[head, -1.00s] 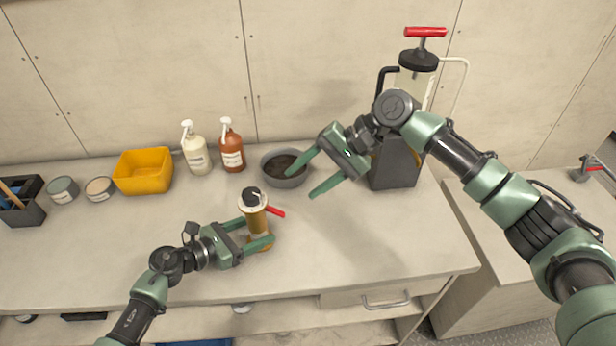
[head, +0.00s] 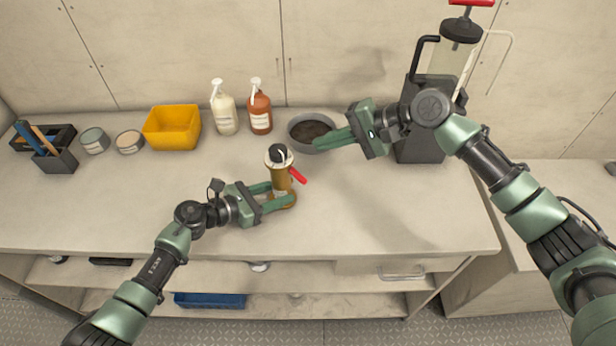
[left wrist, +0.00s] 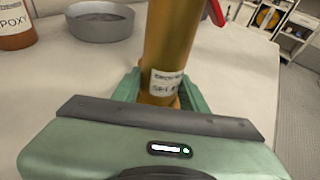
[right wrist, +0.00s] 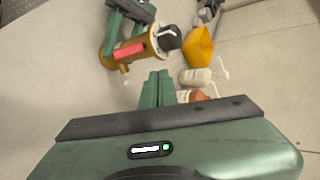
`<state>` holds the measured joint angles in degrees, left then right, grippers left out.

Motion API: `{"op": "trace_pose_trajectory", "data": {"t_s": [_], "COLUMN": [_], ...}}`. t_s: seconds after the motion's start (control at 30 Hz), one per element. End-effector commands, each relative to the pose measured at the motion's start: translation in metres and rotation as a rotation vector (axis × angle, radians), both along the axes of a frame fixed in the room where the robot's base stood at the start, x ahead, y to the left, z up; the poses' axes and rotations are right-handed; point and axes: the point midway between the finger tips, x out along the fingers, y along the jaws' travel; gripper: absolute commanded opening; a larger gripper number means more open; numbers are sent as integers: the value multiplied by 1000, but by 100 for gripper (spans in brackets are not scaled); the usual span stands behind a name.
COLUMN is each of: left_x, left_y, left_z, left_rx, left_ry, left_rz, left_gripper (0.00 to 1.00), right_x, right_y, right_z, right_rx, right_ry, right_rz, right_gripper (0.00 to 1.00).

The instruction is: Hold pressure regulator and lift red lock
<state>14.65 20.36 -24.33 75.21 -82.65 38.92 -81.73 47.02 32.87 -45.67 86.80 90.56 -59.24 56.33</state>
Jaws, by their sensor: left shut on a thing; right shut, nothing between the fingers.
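The pressure regulator (head: 281,176) is a brass-gold upright cylinder with a black knob on top, standing on the bench. Its red lock (head: 298,175) sticks out from its right side near the top, angled down to the right. My left gripper (head: 280,196) is shut on the lower body of the regulator, which also shows between the fingers in the left wrist view (left wrist: 168,50). My right gripper (head: 322,143) is shut and empty, up and to the right of the lock and apart from it. In the right wrist view the red lock (right wrist: 130,52) lies beyond the fingertips, to the left.
A grey bowl (head: 300,120) is close to my right fingertips. Two pump bottles, white (head: 224,110) and brown (head: 260,110), and a yellow bin (head: 172,128) stand along the back. A tall pump device (head: 420,135) is at right. The bench's right front is clear.

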Motion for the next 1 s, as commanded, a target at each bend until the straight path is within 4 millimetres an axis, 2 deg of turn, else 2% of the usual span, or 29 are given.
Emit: {"op": "trace_pose_trajectory", "data": {"t_s": [0.03,0.2,0.3,0.47,0.63,0.83,0.9,1.0], "left_x": [-1,-1,-1,-1,-1,-1,-1,-1], "left_y": [0,0,0,0,0,0,0,0], "left_z": [-1,-1,-1,-1,-1,-1,-1,-1], "left_rx": [1,1,1,1,1,2,2,1], "left_ry": [2,2,2,2,2,3,3,2], "left_rz": [-1,-1,-1,-2,-2,-2,-2,-2], "left_gripper": [0,0,0,0,0,0,0,0], "right_x": [1,-2,-12,-31,-58,-99,-117,-133], "right_y": [3,24,36,36,18,-20,-19,9], "right_z": [-6,-3,2,9,-3,-49,-67,-78], "right_rx": [53,311,498,815,1171,1493,1594,1699], "right_ry": [-38,-113,-81,52,325,653,814,1068], "right_rz": [-42,-225,-353,-602,-931,-1361,-1486,-1549], "right_gripper": [0,0,0,0,0,0,0,0]}}
